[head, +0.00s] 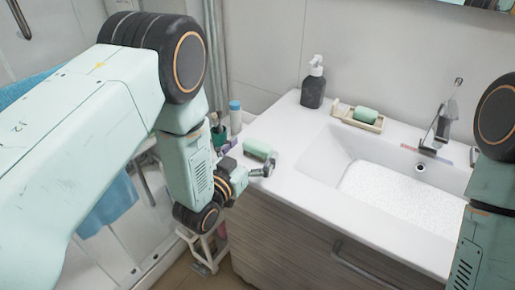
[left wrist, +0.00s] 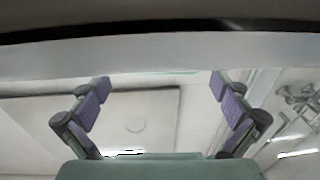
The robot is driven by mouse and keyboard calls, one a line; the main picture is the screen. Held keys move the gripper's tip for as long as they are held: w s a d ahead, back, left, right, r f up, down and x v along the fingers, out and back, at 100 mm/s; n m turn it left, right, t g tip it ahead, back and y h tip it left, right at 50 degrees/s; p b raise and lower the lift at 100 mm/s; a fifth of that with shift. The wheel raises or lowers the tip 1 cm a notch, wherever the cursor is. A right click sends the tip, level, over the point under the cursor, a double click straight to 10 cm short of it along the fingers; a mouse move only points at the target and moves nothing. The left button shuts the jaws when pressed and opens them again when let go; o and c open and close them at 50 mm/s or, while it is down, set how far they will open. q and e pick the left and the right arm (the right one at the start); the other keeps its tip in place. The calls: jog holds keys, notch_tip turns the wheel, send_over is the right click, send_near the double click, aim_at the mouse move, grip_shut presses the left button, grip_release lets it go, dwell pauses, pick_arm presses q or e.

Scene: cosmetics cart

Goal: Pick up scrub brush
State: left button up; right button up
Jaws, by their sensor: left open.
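A light green block with a pale end (head: 259,149), which looks like the scrub brush, lies at the left end of the white counter in the head view. My left gripper (head: 262,170) is at the counter's left front edge, just in front of this block and apparently apart from it. In the left wrist view its two purple-padded fingers (left wrist: 164,102) are spread wide, with nothing held between them. I cannot make out the brush in the left wrist view. My right gripper is out of view; only part of that arm shows at the right edge.
A blue-capped bottle (head: 235,115) and a dark green bottle (head: 218,132) stand behind my left wrist. A dark pump bottle (head: 314,88) and a soap dish (head: 345,112) with green soap (head: 366,114) stand at the back. The sink basin (head: 395,196) and faucet (head: 438,130) are to the right.

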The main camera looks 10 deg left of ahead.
aim_at(258, 142)
pick_arm(q)
jog(key=shift+x, duration=1.2)
jog(key=shift+w+f, duration=0.25)
jog(key=shift+w, duration=0.2)
jog(key=shift+s+r, duration=0.1)
jog(key=shift+s, duration=0.05)
jog(key=shift+c, duration=0.3)
jog(key=shift+s+r, duration=0.1)
jog(key=shift+s, duration=0.05)
jog(key=c, duration=0.3)
jog(key=shift+w, duration=0.25)
jog(key=c, duration=0.4)
jog(key=shift+s, duration=0.2)
jog(key=c, duration=0.4)
jog(key=shift+w, duration=0.15)
jog(key=shift+c, duration=0.2)
notch_tip(258, 142, up, 11)
jog(key=s+a+n+y, duration=0.1)
jog(key=s+a+y, duration=0.1)
jog(key=a, duration=0.1)
jog(key=s+a+f+n+y+b, duration=0.1)
jog(key=s+f+y+b, duration=0.1)
jog(key=s+f, duration=0.4)
jog(key=s+a+f+n+t+y+b, duration=0.1)
jog(key=s+a+f+b, duration=0.1)
jog(key=s+f+b, duration=0.2)
notch_tip(258, 142, down, 4)
jog(key=shift+s+f+n+y, duration=0.1)
jog(key=shift+s+n+y, duration=0.3)
jog(key=shift+s, duration=0.6)
